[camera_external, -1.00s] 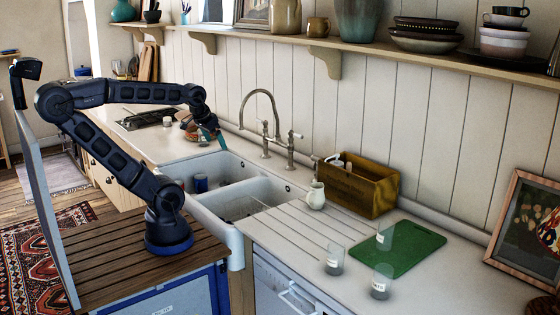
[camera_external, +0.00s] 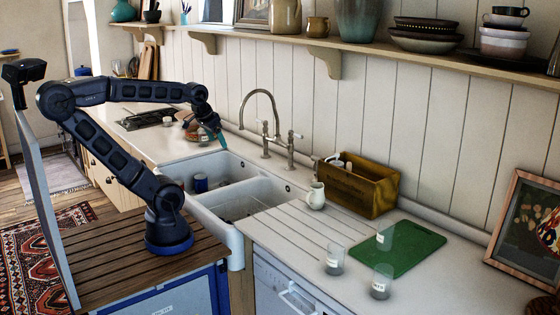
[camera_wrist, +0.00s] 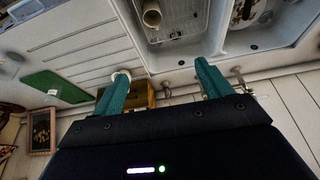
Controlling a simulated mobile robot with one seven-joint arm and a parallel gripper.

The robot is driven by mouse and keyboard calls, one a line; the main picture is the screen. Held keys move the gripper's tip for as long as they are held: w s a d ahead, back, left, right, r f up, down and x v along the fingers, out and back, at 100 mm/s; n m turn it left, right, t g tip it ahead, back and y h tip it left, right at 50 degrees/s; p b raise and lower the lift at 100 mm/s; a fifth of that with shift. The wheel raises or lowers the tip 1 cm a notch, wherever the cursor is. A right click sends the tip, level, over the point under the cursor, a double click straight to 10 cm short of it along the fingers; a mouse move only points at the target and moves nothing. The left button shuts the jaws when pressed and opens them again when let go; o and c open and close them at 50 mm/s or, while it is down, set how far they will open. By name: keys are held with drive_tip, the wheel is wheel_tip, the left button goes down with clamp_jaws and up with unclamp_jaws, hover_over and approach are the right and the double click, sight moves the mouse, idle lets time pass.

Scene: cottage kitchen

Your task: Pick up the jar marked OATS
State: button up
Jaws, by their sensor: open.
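Three clear glass jars with white labels stand at the right of the counter. One is the left jar (camera_external: 335,260), one is the front jar (camera_external: 381,283), and one is the back jar (camera_external: 385,236) at the green board. The label lettering is too small to read, so I cannot tell which is marked OATS. My gripper (camera_external: 219,138) is over the sink's far side, well left of the jars. Its teal fingers are spread and empty in the wrist view (camera_wrist: 161,68).
The double sink (camera_external: 240,195) lies below, with a tall tap (camera_external: 262,115) behind it. A white jug (camera_external: 316,196) and a wooden crate (camera_external: 360,187) stand between sink and jars. The green board (camera_external: 415,245) lies at right. A shelf (camera_external: 440,58) runs above.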

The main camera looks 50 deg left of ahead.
drive_tip(key=w+d+r+m, duration=0.3)
drive_tip(key=w+d, duration=0.4)
drive_tip(key=w, duration=0.1)
drive_tip(key=w+d+m+g+h, duration=0.1)
drive_tip(key=w+d+m, duration=0.2)
drive_tip(key=w+d, duration=0.35)
drive_tip(key=w+d+m+h, duration=0.1)
drive_tip(key=w+d+m, duration=0.2)
drive_tip(key=d, duration=0.7)
drive_tip(key=m+g+h, duration=0.3)
drive_tip(key=m+g, duration=0.1)
drive_tip(key=m, duration=0.7)
hover_over(387, 294)
drive_tip(key=a, duration=0.6)
wheel_tip(387, 294, down, 19)
drive_tip(key=shift+w+a+x, duration=0.1)
drive_tip(key=shift+w+x, duration=0.05)
drive_tip(key=shift+x, duration=1.55)
drive_tip(key=shift+w+a+x, duration=0.1)
drive_tip(key=shift+w+x, duration=0.05)
drive_tip(key=shift+x, duration=1.55)
drive_tip(key=shift+w+x, duration=0.1)
drive_tip(key=shift+x, duration=1.6)
drive_tip(key=shift+f, duration=0.15)
drive_tip(key=c, duration=1.1)
